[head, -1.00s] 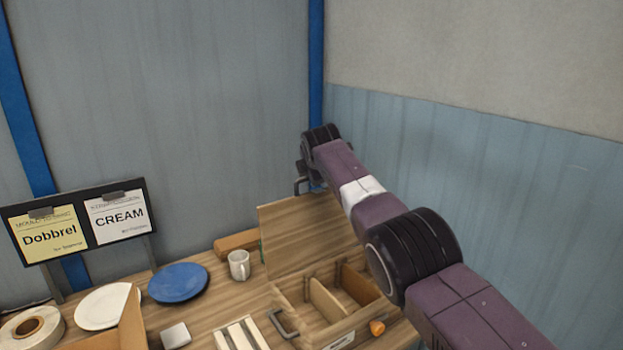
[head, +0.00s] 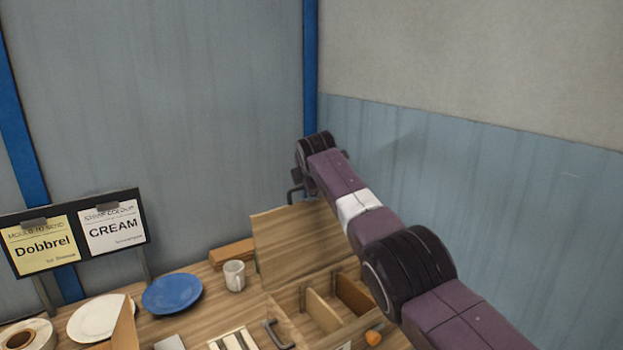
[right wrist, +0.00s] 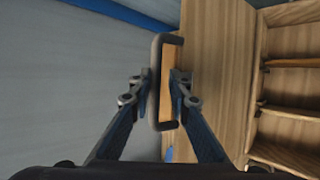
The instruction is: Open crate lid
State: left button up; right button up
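The wooden crate (head: 322,311) stands on the table at the bottom middle of the head view. Its lid (head: 295,242) is raised, roughly upright at the crate's back side, and the compartments are uncovered. The lid also fills the middle of the right wrist view (right wrist: 215,70). My right gripper (right wrist: 161,84) is at the lid's dark handle (right wrist: 155,105), its fingers on either side of the bar. A gap shows between the bar and the right-hand finger, so it does not look clamped. In the head view my right arm hides part of the lid. My left gripper is out of view.
A second dark handle (head: 277,335) sits at the crate's near left side. A white mug (head: 234,276), a blue plate (head: 172,294) and a white plate (head: 95,318) lie to the left. A small orange object (head: 373,338) is by the crate's front. Walls stand close behind.

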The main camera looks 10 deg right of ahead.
jog(key=v, duration=1.1)
jog(key=shift+s, duration=0.25)
jog(key=shift+a+f, duration=0.1)
